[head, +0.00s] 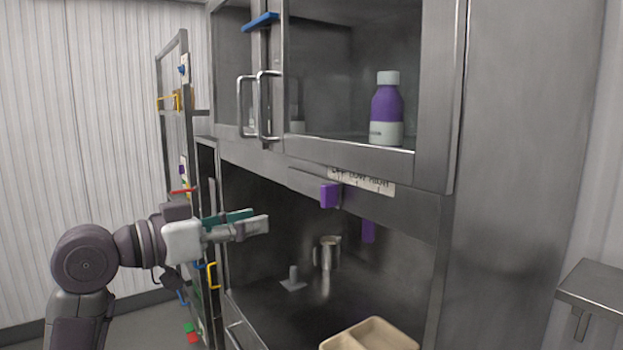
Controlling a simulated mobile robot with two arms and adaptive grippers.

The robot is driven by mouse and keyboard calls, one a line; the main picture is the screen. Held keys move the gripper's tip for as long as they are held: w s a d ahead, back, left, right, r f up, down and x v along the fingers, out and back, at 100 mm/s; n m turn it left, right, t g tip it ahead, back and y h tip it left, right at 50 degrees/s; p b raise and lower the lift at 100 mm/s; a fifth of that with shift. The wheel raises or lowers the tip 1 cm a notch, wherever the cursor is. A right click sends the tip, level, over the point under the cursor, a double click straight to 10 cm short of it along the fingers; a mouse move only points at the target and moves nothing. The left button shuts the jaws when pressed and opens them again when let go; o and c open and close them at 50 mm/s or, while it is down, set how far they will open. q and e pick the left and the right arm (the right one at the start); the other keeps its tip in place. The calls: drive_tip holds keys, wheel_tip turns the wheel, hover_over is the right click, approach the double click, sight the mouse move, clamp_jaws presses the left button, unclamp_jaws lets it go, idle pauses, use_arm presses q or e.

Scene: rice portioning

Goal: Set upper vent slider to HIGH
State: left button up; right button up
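The upper vent slider is a purple block (330,195) on the steel rail below the glass cabinet. It sits under the left part of a white label strip (362,181), whose small words look like OFF, LOW and HIGH from left to right. My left gripper (260,218) is in front of the hood opening, left of the slider and a little lower, apart from it. Its two fingers with teal pads look parted, with nothing between them. My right gripper is not in view.
A purple bottle (387,108) is in the cabinet above. An open framed door (160,95) stands at left.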

sight(322, 195)
use_arm(q)
drive_tip(key=s+r+m, duration=0.2)
drive_tip(key=s+r, duration=0.1)
drive_tip(key=shift+g+h, duration=0.3)
drive_tip(key=shift+h, duration=0.1)
drive_tip(key=p+x, duration=0.5)
drive_tip(key=x, duration=0.8)
drive_tip(key=shift+d+r+p, duration=0.1)
drive_tip(key=shift+d+p, duration=0.1)
drive_tip(key=shift+p, duration=0.1)
drive_tip(key=shift+w+d, duration=0.25)
drive_tip(key=shift+d, duration=0.15)
clamp_jaws()
